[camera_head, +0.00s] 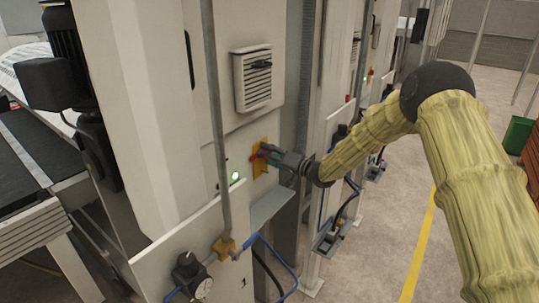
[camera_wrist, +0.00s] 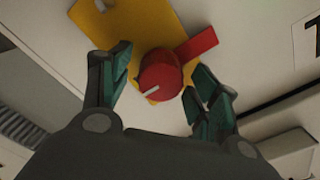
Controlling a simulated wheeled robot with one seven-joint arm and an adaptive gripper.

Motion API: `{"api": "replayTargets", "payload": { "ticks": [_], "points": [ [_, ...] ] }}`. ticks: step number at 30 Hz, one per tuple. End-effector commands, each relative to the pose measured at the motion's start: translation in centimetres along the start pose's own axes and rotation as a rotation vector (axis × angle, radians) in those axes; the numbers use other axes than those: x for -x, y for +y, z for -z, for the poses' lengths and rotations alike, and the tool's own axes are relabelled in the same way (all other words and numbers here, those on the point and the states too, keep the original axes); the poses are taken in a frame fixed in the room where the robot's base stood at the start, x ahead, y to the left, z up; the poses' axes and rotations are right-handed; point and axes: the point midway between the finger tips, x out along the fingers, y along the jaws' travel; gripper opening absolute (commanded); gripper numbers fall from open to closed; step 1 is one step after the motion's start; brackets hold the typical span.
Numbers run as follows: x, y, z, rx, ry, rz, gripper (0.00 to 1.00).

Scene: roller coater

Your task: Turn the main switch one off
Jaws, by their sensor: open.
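The main switch is a red rotary knob (camera_wrist: 161,76) with a red handle bar and a white mark, mounted on a yellow plate (camera_wrist: 140,25). In the wrist view it lies between the two green fingers of my gripper (camera_wrist: 155,100), which are open on either side of it. The right finger is close to the knob; I cannot tell whether it touches. In the head view, my gripper (camera_head: 270,152) is at the yellow plate (camera_head: 259,160) on the grey machine cabinet, and mostly hides the red knob.
A lit green lamp (camera_head: 235,176) is left of the switch. A vertical grey pipe (camera_head: 216,120) runs in front of the cabinet, left of my gripper. A vent (camera_head: 252,78) is above. A gauge (camera_head: 187,270) and blue hoses (camera_head: 272,255) are below. Open floor lies to the right.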

Motion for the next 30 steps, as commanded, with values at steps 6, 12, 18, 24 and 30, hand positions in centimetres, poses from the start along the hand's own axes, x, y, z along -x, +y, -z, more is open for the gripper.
{"api": "replayTargets", "payload": {
  "ticks": [6, 12, 18, 24, 30],
  "points": [
    [0.04, 0.01, 0.00, 0.000, 0.000, 0.000, 0.43],
    [0.06, 0.01, 0.01, 0.000, 0.000, 0.000, 0.16],
    [0.07, 0.11, -0.07, 0.013, 0.000, -0.001, 0.16],
    [0.07, 0.33, -0.28, 0.082, -0.001, -0.001, 0.16],
    [0.03, 0.52, -0.48, 0.223, 0.000, 0.000, 0.16]
  ]
}}
